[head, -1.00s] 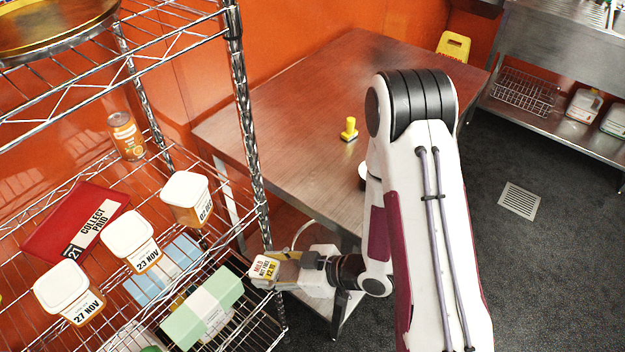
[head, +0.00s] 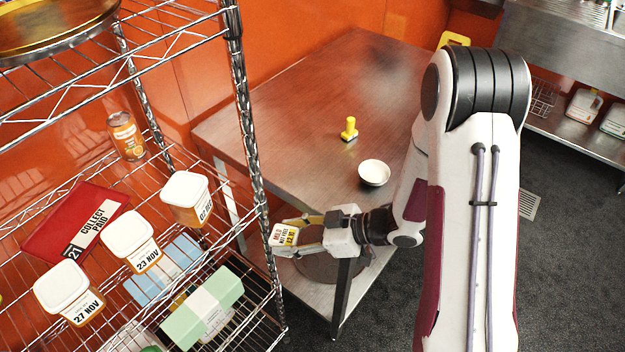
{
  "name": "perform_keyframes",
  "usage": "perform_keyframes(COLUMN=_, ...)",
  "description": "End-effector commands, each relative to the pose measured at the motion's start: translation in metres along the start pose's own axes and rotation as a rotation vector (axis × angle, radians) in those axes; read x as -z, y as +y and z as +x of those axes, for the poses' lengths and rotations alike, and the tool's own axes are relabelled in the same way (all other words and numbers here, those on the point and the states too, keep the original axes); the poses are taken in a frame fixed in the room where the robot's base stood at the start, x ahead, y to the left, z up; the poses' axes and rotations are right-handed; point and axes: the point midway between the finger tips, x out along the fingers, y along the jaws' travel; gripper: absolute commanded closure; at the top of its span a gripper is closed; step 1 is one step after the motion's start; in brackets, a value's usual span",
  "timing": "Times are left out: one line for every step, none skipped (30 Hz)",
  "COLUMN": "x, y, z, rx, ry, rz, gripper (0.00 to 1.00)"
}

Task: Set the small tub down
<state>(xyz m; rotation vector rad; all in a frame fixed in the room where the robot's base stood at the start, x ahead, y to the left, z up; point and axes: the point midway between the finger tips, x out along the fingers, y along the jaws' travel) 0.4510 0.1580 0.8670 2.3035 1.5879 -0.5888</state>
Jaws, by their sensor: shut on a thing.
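A small tub (head: 286,236) with a white, yellow and red label is in my gripper (head: 300,230). My gripper is shut on it and holds it just right of the wire shelf's post, near the steel table's front left corner. The tub's far side and much of its body are hidden by the fingers. The steel table (head: 300,95) has a wide bare top. I cannot tell the exact height of the tub against the tabletop.
A white bowl (head: 374,173) and a yellow-handled stamp (head: 349,130) stand on the table. The wire shelf (head: 262,215) at left holds several dated white tubs (head: 128,232), a red folder (head: 70,222), an orange can (head: 126,136) and a green-and-white box (head: 203,308).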

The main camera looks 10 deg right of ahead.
Motion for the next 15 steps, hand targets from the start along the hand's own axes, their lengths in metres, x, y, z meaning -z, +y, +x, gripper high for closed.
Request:
perform_keyframes(x=0.006, y=0.005, z=-0.003, rx=-0.008, ry=0.002, rz=-0.002, gripper=0.82)
perform_keyframes(x=0.009, y=0.008, z=-0.005, rx=-0.012, ry=0.002, rz=-0.001, gripper=0.82)
perform_keyframes(x=0.013, y=0.011, z=-0.007, rx=-0.015, ry=0.002, rz=0.002, gripper=0.82)
perform_keyframes(x=0.017, y=0.014, z=-0.009, rx=-0.018, ry=0.002, rz=0.003, gripper=0.82)
perform_keyframes(x=0.02, y=0.016, z=-0.011, rx=-0.021, ry=0.002, rz=0.005, gripper=0.82)
perform_keyframes(x=0.023, y=0.019, z=-0.013, rx=-0.025, ry=0.002, rz=0.008, gripper=0.82)
perform_keyframes(x=0.026, y=0.021, z=-0.015, rx=-0.028, ry=0.002, rz=0.011, gripper=0.82)
perform_keyframes(x=0.029, y=0.023, z=-0.017, rx=-0.031, ry=0.002, rz=0.011, gripper=0.82)
perform_keyframes(x=0.032, y=0.026, z=-0.019, rx=-0.034, ry=0.002, rz=0.014, gripper=0.82)
perform_keyframes(x=0.035, y=0.028, z=-0.021, rx=-0.037, ry=0.002, rz=0.015, gripper=0.82)
perform_keyframes(x=0.037, y=0.03, z=-0.023, rx=-0.04, ry=0.002, rz=0.016, gripper=0.82)
perform_keyframes(x=0.04, y=0.033, z=-0.025, rx=-0.043, ry=0.002, rz=0.018, gripper=0.82)
perform_keyframes(x=0.042, y=0.035, z=-0.027, rx=-0.046, ry=0.002, rz=0.02, gripper=0.82)
perform_keyframes(x=0.045, y=0.036, z=-0.028, rx=-0.049, ry=0.001, rz=0.023, gripper=0.82)
perform_keyframes(x=0.048, y=0.039, z=-0.031, rx=-0.052, ry=0.001, rz=0.024, gripper=0.82)
